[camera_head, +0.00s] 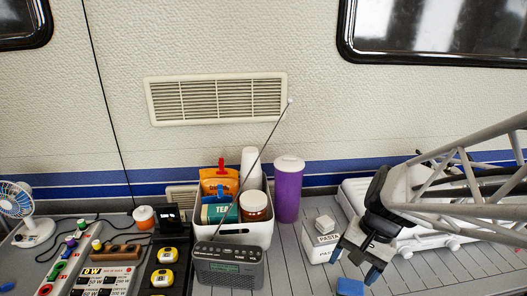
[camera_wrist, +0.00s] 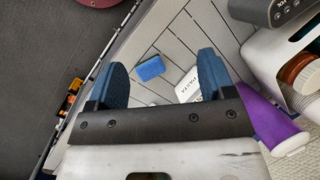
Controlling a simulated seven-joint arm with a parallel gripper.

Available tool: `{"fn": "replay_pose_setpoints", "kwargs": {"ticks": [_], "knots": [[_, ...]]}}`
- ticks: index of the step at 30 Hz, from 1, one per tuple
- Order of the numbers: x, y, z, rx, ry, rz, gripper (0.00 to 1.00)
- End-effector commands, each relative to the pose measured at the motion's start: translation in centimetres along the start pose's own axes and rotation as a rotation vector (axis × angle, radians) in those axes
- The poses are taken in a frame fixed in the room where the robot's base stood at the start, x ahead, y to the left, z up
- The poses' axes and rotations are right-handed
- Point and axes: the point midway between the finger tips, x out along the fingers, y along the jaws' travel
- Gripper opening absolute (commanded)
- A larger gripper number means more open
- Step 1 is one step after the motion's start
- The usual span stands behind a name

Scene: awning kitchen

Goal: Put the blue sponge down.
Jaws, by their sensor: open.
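The blue sponge (camera_head: 350,287) lies on the grey slatted counter at the bottom edge of the head view, partly cut off there. In the wrist view the whole sponge (camera_wrist: 150,68) shows, lying flat on the slats (camera_wrist: 172,35) between and beyond my fingers. My gripper (camera_head: 356,264) is open and empty, above the counter. Its two blue-tipped fingers stand wide apart in the wrist view (camera_wrist: 163,72). The sponge is apart from the fingers and nothing is held.
A white pasta box (camera_head: 321,247) stands left of my gripper. A purple canister (camera_head: 288,190), a white bin (camera_head: 238,234) of packets and jars and a grey radio (camera_head: 229,268) stand further left. A white stove (camera_head: 412,238) lies behind my gripper. Slats at the lower right are clear.

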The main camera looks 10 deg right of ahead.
Motion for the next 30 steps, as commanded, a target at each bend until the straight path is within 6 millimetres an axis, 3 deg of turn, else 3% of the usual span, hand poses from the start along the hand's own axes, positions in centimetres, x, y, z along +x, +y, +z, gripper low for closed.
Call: {"fn": "replay_pose_setpoints", "kwargs": {"ticks": [15,21,30], "knots": [[-4.5,-2.7,6.6,-0.502,0.308,0.192,0.76],[-5.6,-3.1,8.0,-0.609,0.378,0.228,0.76],[-5.8,-3.1,8.2,-0.635,0.397,0.237,0.76]]}}
